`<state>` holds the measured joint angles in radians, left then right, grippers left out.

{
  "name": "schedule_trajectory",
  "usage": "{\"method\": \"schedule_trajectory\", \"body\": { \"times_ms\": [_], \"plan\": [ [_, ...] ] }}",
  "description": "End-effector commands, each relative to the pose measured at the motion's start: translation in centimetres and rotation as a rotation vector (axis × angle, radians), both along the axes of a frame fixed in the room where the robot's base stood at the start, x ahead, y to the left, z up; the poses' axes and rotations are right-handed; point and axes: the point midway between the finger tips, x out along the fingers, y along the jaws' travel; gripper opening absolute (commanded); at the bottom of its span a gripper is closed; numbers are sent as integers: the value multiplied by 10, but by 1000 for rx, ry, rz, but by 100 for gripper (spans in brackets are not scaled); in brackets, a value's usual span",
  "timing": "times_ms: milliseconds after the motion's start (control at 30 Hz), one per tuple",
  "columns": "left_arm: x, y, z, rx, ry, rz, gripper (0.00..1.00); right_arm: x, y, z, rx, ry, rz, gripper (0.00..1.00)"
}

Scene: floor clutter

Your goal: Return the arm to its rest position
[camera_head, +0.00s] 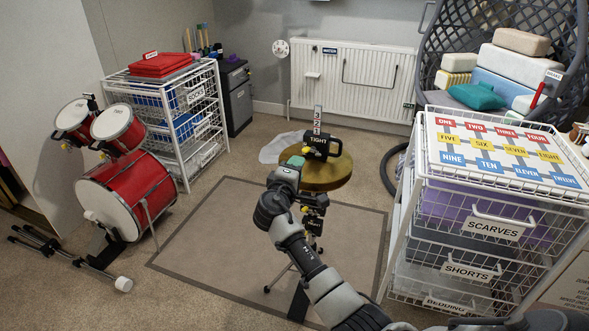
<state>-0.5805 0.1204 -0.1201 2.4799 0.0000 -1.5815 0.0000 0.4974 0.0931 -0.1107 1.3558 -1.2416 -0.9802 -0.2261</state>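My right arm reaches up from the bottom right to the middle of the camera_head view. My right gripper (296,161) is at its far end, in front of a round brown-gold disc (328,174) on a dark stand. The fingers are small and dark here, so I cannot tell if they are open or shut, or if they touch anything. A black piece labelled TIGHT (320,145) shows just beside the gripper, above the disc. My arm hides part of the disc and stand. My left gripper is not in view.
A red drum set (138,188) stands at left, with a fallen black stand (68,258) before it. A white wire drawer unit (182,118) is behind. A drawer unit labelled SCARVES (488,228) stands close right of my arm. The grey mat (215,243) has clear room on its left.

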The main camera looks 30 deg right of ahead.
Motion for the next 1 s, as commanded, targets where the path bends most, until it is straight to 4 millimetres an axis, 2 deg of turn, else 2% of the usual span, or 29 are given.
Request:
{"method": "schedule_trajectory", "body": {
  "times_ms": [167,667,733,867,967,1000],
  "plan": [
    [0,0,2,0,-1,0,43,-8,9,0,0,0,1,38],
    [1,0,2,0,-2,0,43,-8,9,0,1,-1,0,38],
    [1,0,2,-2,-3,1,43,-13,9,-6,19,2,-1,38],
    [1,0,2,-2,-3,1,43,-44,12,-39,156,15,-10,38],
    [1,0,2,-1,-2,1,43,-94,20,-82,359,42,-24,38],
    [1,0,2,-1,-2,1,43,-117,26,-99,453,62,-31,38]
  ]
}}
